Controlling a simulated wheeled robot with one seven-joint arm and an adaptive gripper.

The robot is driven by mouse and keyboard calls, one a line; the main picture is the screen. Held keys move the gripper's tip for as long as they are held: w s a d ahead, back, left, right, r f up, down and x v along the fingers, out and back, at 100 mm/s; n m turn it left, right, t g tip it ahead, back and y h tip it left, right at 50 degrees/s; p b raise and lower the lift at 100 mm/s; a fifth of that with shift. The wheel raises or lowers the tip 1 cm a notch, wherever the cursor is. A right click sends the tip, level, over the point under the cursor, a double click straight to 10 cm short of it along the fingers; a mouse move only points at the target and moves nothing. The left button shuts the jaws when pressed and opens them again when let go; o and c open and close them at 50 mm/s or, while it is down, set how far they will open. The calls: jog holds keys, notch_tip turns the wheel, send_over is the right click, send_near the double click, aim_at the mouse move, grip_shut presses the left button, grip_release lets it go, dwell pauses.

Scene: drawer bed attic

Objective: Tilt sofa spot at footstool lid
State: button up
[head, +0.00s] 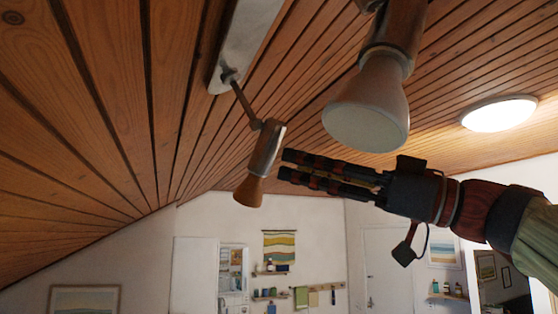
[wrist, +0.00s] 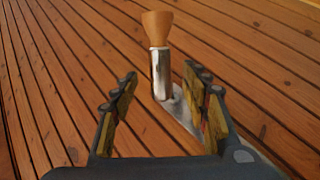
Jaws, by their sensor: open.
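A spot lamp (head: 264,155) with a silver barrel and an orange-brown cone hangs by a thin arm from the ceiling bar, its cone pointing down. It also shows in the wrist view (wrist: 161,68), centred between and apparently beyond the fingertips. A second, nearer spot (head: 370,105) has a big pale face angled down. Which of them is the sofa spot I cannot tell. No footstool lid is visible.
The pale ceiling bar (head: 243,45) runs along the sloping wood-plank ceiling (head: 100,90). The nearer spot hangs just above my gripper and wrist. A round lit ceiling lamp (head: 499,114) is at right. The space below my gripper looks clear to the back wall.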

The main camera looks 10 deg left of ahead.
jog(key=shift+v, duration=2.05)
jog(key=w+d+f+m+t+h, duration=0.1)
jog(key=w+f+m+t+h, duration=0.1)
jog(key=w+f+m+h, duration=0.5)
jog(key=w+d+f+m+t, duration=0.15)
jog(key=w+f+m, duration=0.3)
jog(key=f, duration=0.65)
jog(key=s+d+f+m+h+b, duration=0.1)
jog(key=d+f+m+h, duration=0.15)
jog(key=f, duration=0.65)
jog(key=d+f+m+h+b, duration=0.1)
jog(key=f+m+h, duration=0.15)
jog(key=f, duration=0.55)
jog(key=s+d+f+h+b, duration=0.3)
jog(key=s+f, duration=0.5)
jog(key=f, duration=0.7)
jog(key=s+d+f+m+g+h+b, duration=0.1)
jog(key=s+d+f+h+b, duration=0.2)
jog(key=f, duration=1.3)
jog(key=s+d+f+g+h+b, duration=0.1)
jog(key=s+d+f+h+b, duration=0.2)
jog(key=s+d+f+b, duration=0.2)
jog(key=s+f+b, duration=0.3)
jog(key=s+f, duration=0.4)
jog(key=f, duration=0.3)
jog(key=shift+s+d+f+m, duration=0.15)
jog(key=shift+s+f+m, duration=0.15)
jog(key=shift+m, duration=0.05)
